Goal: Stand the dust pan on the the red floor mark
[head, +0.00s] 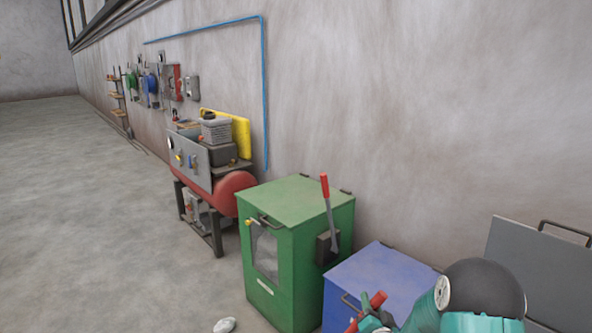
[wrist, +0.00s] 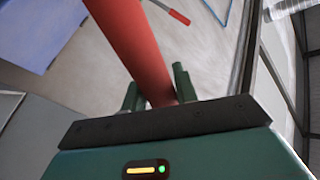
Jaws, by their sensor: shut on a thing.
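My gripper (head: 368,318) is low at the right of the head view, in front of the blue box. In the wrist view my gripper (wrist: 158,90) is shut on a thick red bar (wrist: 132,40) that runs between its two green fingers. Short parts of the red bar (head: 378,299) also show in the head view. No pan body shows, so I cannot tell whether this bar is the dust pan's handle. The red floor mark is not in view.
A green cabinet (head: 298,255) with a red-handled lever (head: 325,188) stands left of the blue box (head: 385,268). A grey lid (head: 540,262) is at the right. A red-tanked machine (head: 235,188) stands farther back. A whitish lump (head: 224,325) lies on open floor (head: 100,230).

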